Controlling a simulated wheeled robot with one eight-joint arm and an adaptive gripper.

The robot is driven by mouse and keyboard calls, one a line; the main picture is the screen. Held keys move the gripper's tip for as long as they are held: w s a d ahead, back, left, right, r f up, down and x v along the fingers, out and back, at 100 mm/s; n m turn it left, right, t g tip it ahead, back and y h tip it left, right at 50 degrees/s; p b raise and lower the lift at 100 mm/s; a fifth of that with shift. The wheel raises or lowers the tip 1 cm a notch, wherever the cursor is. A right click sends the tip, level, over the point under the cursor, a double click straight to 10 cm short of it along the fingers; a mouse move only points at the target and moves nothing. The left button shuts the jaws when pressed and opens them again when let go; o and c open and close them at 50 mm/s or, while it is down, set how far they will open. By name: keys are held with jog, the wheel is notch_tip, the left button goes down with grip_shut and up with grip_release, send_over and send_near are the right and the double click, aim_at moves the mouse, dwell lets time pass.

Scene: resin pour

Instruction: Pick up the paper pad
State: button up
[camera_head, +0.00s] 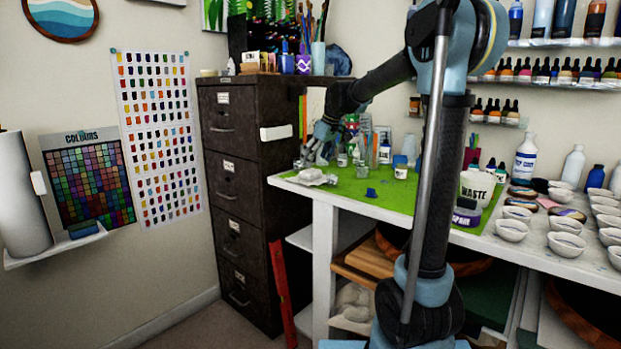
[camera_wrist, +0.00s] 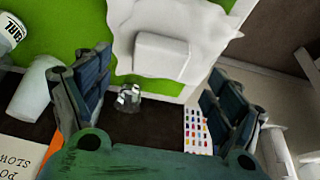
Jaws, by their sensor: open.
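A small white pad (camera_wrist: 162,55) lies with a crumpled white sheet around it, which I take to be the paper pad. In the head view, the white papery thing (camera_head: 312,177) sits at the near left corner of the green mat. My gripper (camera_wrist: 158,72) is open, with one blue finger toward each side of the pad in the wrist view. Nothing is held between the fingers. In the head view, my gripper (camera_head: 316,152) is just above the white thing, small and partly merged with the clutter behind. Whether the fingers touch it cannot be told.
The green mat (camera_head: 385,190) holds a blue cup (camera_head: 371,192), a WASTE tub (camera_head: 477,187) and several small bottles. A small clear glass (camera_wrist: 127,98) is near the pad in the wrist view. A dark filing cabinet (camera_head: 235,190) stands left of the table. White bowls crowd the right.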

aim_at(311, 171)
jog(key=shift+x, duration=2.65)
jog(key=shift+w+a+r, duration=0.1)
jog(key=shift+w+a, duration=0.05)
jog(key=shift+a, duration=0.05)
jog(key=c, duration=0.9)
jog(key=shift+c, duration=0.2)
notch_tip(311, 171, up, 10)
jog(key=shift+c, duration=0.4)
